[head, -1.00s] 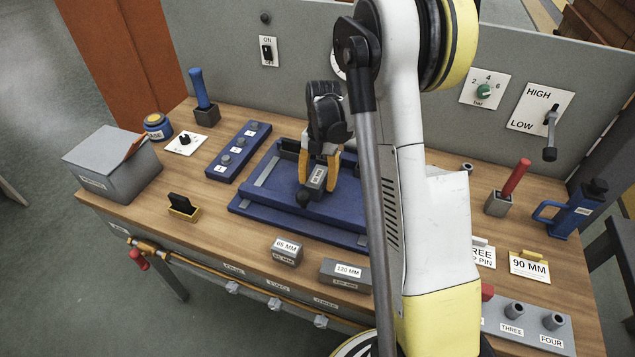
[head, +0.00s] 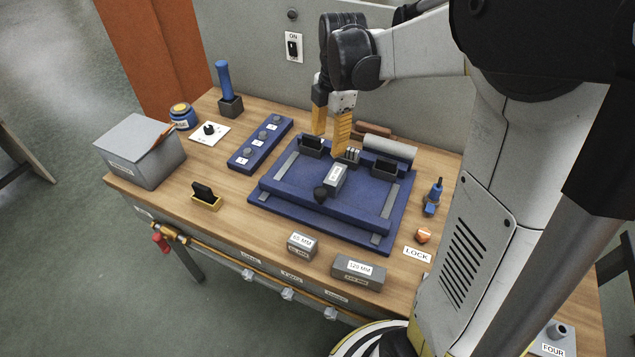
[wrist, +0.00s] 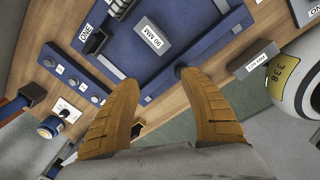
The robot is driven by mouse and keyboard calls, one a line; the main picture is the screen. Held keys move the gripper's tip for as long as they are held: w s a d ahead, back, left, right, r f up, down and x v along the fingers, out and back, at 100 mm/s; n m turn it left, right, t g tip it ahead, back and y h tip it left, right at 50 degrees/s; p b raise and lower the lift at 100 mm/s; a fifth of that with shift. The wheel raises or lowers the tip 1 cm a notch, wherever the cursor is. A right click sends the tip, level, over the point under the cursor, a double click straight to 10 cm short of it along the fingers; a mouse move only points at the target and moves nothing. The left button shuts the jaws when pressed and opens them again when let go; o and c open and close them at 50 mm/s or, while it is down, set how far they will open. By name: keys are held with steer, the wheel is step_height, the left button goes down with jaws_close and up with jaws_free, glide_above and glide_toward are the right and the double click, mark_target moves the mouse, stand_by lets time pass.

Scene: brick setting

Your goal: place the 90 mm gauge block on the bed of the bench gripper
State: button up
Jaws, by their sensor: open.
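The 90 mm gauge block (head: 336,177), a small grey block with a white label, lies on the blue bed of the bench gripper (head: 290,189). It sits just behind a black knob (head: 320,194). In the wrist view the block (wrist: 150,36) reads "90 MM" and lies flat on the blue bed, beyond my fingertips. My gripper (head: 330,134) is open and empty, raised above the back edge of the bed, clear of the block. Its two yellow fingers also show spread apart in the wrist view (wrist: 158,85).
The 65 mm block (head: 302,245) and 120 mm block (head: 358,272) stand at the bench's front. Black jaw pieces (head: 386,168) and a grey cylinder (head: 390,148) are at the bed's back. A grey box (head: 140,150) stands left.

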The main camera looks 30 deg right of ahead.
steer(key=s+a+r+m+t, duration=0.2)
steer(key=s+a+m+t, duration=0.1)
steer(key=s+a+m, duration=0.2)
steer(key=s+a+r+m+t, duration=0.2)
steer(key=s+a+m, duration=0.4)
steer(key=s+m, duration=0.4)
steer(key=m+t, duration=0.1)
steer(key=m, duration=0.3)
steer(key=shift+s+a, duration=0.2)
steer(key=shift+r, duration=0.1)
